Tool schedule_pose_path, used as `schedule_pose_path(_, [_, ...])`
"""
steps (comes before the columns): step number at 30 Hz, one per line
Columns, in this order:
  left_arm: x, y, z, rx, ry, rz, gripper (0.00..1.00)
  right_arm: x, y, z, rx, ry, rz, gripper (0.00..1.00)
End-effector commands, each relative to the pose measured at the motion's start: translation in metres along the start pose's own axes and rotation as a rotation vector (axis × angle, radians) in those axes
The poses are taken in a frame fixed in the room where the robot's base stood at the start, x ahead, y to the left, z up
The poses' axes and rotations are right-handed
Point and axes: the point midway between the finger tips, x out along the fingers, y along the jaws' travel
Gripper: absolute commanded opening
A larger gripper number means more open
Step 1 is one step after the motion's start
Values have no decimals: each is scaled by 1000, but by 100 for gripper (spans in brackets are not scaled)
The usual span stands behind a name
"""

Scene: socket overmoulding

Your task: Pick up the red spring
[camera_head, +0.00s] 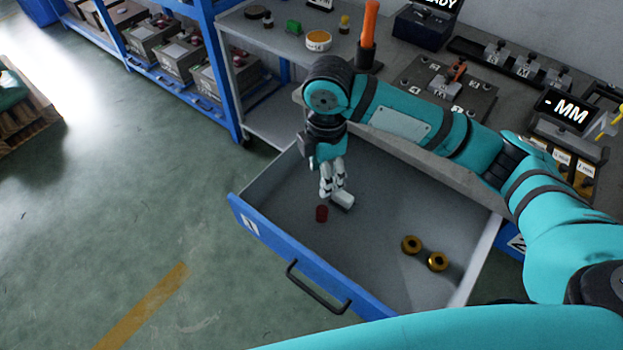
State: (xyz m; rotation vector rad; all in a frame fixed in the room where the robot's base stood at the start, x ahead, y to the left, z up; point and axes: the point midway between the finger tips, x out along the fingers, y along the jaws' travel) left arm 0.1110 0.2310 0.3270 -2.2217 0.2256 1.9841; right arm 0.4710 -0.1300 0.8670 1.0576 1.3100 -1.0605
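The red spring (321,213) is a small red cylinder on the floor of the open blue-fronted drawer (375,235), near its left end. The arm that comes in from the right carries my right gripper (334,195), which points down into the drawer. Its pale fingers are just behind and to the right of the spring, apart from it in the picture. The fingers look spread, with nothing seen between them. The exact height of the fingertips above the drawer floor is hard to tell. My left gripper is not in view.
Two gold-coloured ring-shaped parts (424,253) lie in the drawer's right half. The drawer walls and front handle (318,288) surround the space. The grey workbench (400,70) above holds fixtures, displays and an orange-handled tool (368,35). Blue shelving (215,70) stands at the left.

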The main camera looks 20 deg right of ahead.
Motion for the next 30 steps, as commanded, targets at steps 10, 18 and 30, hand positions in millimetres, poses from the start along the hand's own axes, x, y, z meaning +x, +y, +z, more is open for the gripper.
schedule_pose_path(10, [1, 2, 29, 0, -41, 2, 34, 46, -3, 1, -7, -6, -8, 52])
schedule_pose_path(18, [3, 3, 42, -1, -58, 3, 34, 101, -3, 1, -7, -6, -6, 52])
schedule_pose_path(30, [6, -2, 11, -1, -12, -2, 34, 140, -4, 2, -7, -7, -7, 52])
